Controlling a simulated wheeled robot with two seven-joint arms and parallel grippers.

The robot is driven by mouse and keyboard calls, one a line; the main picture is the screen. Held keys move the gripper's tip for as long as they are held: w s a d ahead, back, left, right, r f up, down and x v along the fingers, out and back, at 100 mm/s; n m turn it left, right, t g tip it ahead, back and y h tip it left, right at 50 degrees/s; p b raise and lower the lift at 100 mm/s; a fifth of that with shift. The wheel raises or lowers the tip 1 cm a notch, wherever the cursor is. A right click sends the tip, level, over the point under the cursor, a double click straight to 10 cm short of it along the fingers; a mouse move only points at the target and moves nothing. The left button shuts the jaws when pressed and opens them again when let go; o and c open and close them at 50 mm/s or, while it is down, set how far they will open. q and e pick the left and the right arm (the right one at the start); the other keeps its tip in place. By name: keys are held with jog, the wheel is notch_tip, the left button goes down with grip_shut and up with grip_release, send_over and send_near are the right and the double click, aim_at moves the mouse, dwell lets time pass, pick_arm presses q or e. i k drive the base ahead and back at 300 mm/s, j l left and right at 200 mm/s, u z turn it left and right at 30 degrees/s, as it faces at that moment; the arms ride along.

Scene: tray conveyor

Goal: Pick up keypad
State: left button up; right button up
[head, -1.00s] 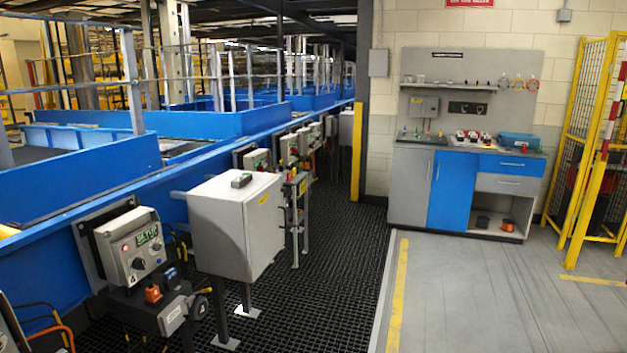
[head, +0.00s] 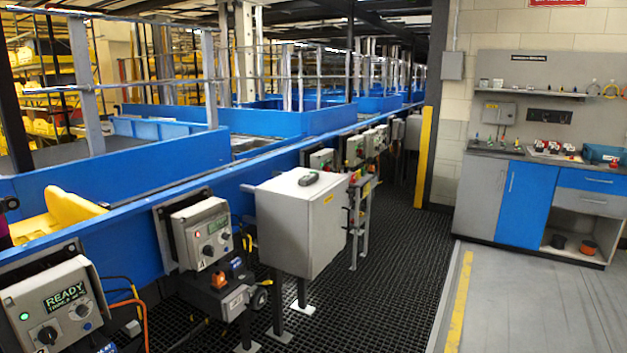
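A small dark handheld device, which looks like the keypad (head: 309,179), lies on top of a grey metal cabinet (head: 290,225) near the middle of the head view. The cabinet stands on legs over the black grating beside the blue conveyor. The keypad's buttons are too small to make out. Neither of my grippers shows in the view, so nothing is seen near the keypad.
A blue conveyor (head: 225,145) with railings runs along the left. Grey control boxes (head: 203,235) are mounted along its side. Black grating (head: 385,260) forms a walkway to the right of the cabinet. A workbench (head: 530,200) and yellow post (head: 423,155) stand further back.

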aim_at(307, 179)
jog(key=i, duration=2)
jog(key=u, duration=0.3)
jog(key=i+l+u, duration=0.15)
jog(key=u, duration=0.25)
jog(key=l+u, duration=0.35)
jog(key=i+l+u, duration=0.15)
jog(key=u, duration=0.25)
jog(key=l, duration=0.1)
